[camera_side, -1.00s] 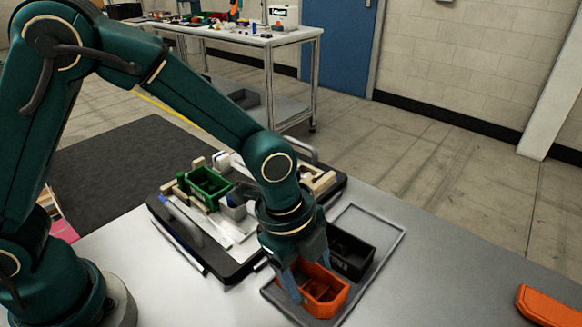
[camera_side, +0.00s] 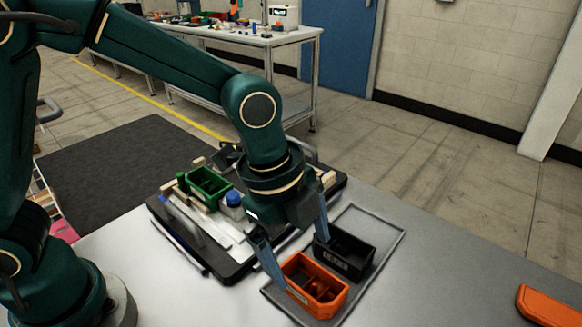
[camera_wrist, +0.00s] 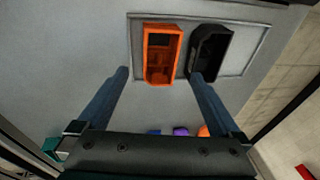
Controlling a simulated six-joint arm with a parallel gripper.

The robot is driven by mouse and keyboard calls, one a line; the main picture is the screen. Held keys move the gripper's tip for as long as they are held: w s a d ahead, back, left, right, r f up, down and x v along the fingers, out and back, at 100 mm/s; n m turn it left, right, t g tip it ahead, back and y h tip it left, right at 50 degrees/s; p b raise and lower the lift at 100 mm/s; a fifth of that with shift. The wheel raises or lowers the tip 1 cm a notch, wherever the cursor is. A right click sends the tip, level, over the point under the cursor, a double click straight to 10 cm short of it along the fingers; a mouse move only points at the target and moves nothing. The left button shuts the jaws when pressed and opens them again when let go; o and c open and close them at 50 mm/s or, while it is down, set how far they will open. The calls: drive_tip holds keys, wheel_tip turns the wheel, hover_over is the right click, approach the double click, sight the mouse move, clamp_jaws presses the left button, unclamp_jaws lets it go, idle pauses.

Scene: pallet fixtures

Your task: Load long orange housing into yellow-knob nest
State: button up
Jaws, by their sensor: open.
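The orange housing (camera_side: 318,285) is an open box with inner dividers, lying in a shallow grey tray (camera_side: 393,232). The wrist view shows the housing (camera_wrist: 162,55) lengthwise between the lines of my fingers. My gripper (camera_side: 303,262) is open and empty above the housing, its fingers spread to either side; the wrist view shows the gripper (camera_wrist: 160,73) too. The pallet fixture (camera_side: 232,262) stands left of the tray, with a blue knob (camera_side: 233,198) on it. I see no yellow knob; my wrist hides part of the fixture.
A black housing (camera_side: 347,252) sits close beside the orange one in the tray. A green box (camera_side: 208,187) sits on the fixture. Another orange object (camera_side: 545,303) lies at the right table edge. The tabletop between it and the tray is clear.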

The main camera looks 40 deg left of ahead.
drive_tip(key=s+a+r+n+t, duration=0.2)
drive_tip(key=s+a+r+n, duration=0.2)
drive_tip(key=a+r+n, duration=0.45)
drive_tip(key=s+a+f+n+t+y, duration=0.1)
drive_tip(key=s+a+n, duration=0.5)
drive_tip(key=n, duration=0.4)
drive_tip(key=shift+a+f+t+y, duration=0.2)
drive_tip(key=shift+a+t+y, duration=0.1)
drive_tip(key=shift+a+y, duration=0.1)
drive_tip(key=shift+c, duration=0.8)
